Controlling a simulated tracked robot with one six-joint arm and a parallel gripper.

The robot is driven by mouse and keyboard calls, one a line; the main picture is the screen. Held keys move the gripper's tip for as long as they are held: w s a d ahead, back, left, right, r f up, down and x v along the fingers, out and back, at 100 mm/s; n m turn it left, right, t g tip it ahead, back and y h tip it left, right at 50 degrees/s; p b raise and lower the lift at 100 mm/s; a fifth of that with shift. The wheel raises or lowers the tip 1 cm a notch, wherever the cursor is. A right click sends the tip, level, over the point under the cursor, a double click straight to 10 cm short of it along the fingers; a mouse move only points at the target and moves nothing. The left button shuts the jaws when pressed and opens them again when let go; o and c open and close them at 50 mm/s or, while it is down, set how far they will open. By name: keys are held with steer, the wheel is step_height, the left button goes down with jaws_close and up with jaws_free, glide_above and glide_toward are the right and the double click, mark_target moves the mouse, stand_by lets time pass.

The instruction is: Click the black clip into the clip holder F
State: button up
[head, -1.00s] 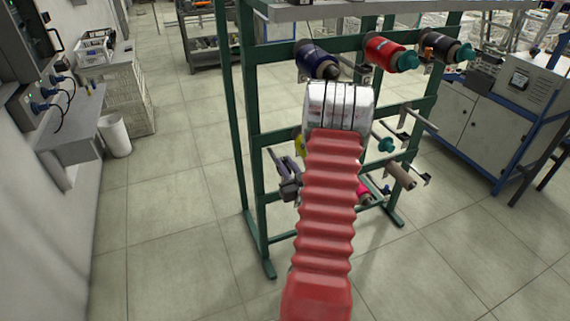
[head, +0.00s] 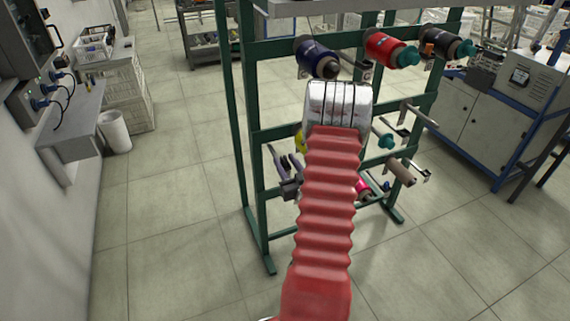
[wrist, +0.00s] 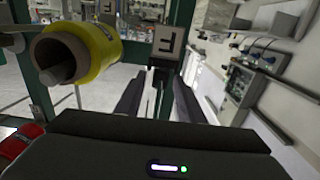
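In the wrist view a plate marked F (wrist: 168,40) stands upright beyond my fingers, with a dark part under its letter. My gripper (wrist: 158,88) reaches toward it with two long dark fingers spread apart, one on each side of a gap below the plate. Thin dark and grey upright shapes show in that gap; I cannot tell whether one is the black clip or part of the holder. In the head view my gripper (head: 278,158) is at the left side of the green rack, partly hidden by my red arm sleeve. I cannot pick out the black clip for certain.
A yellow bobbin (wrist: 82,52) is close on the left in the wrist view. Floor left of the rack is clear.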

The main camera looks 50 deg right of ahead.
steer(key=shift+o, duration=0.4)
steer(key=v, duration=1.4)
steer(key=shift+f, duration=0.1)
